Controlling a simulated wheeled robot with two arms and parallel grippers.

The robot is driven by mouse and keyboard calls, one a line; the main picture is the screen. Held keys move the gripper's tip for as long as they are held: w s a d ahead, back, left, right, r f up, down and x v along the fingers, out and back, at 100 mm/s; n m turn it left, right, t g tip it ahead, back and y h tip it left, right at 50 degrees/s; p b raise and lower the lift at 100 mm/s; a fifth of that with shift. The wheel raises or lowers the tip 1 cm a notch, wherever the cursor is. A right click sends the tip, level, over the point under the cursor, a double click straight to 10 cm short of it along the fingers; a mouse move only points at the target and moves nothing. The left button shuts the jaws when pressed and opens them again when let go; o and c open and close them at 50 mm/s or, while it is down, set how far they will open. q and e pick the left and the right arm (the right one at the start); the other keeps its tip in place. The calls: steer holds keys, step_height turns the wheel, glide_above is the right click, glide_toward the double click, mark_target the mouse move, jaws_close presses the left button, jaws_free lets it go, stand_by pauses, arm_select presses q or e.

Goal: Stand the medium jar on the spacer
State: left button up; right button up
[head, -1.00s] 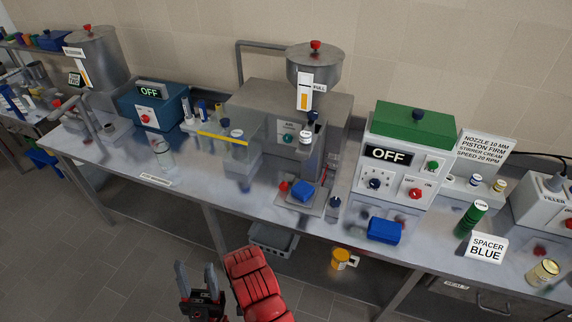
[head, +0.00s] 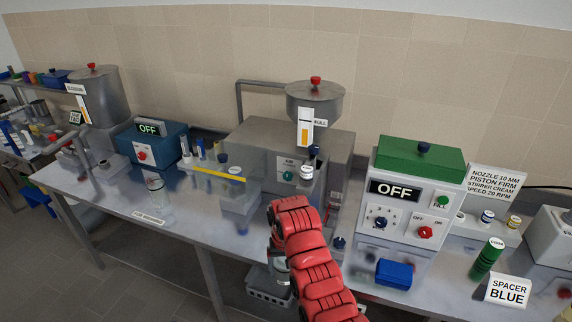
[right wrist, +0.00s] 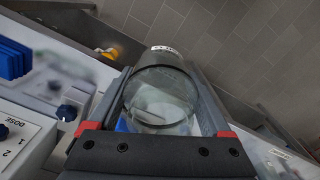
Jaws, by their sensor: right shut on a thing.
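My right arm reaches up from the bottom of the head view, and its gripper (head: 280,256) is beside the front edge of the bench, partly hidden by the red arm. In the right wrist view my right gripper (right wrist: 160,92) is shut on a clear glass jar (right wrist: 162,98), held between both fingers. The jar also shows low beside the arm in the head view (head: 281,272). A blue block (head: 393,274) lies on the bench beside the "SPACER BLUE" sign (head: 508,290). The place under the filler nozzle is hidden by my arm. My left gripper is not in view.
The filler machine (head: 250,140) stands behind my arm. A control box (head: 415,195) reading "OFF" stands to its right. Another clear jar (head: 157,195) stands at the left of the bench. A green cylinder (head: 487,259) is at the right. A grey crate (head: 268,290) is below.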

steer(key=w+d+r+b, duration=0.6)
steer(key=d, duration=0.5)
steer(key=s+d+r+m+b, duration=0.1)
steer(key=s+d+r+b, duration=0.1)
steer(key=d+b, duration=0.2)
steer(key=shift+s+d+b, duration=0.3)
steer(key=shift+d, duration=0.8)
steer(key=shift+f, duration=0.1)
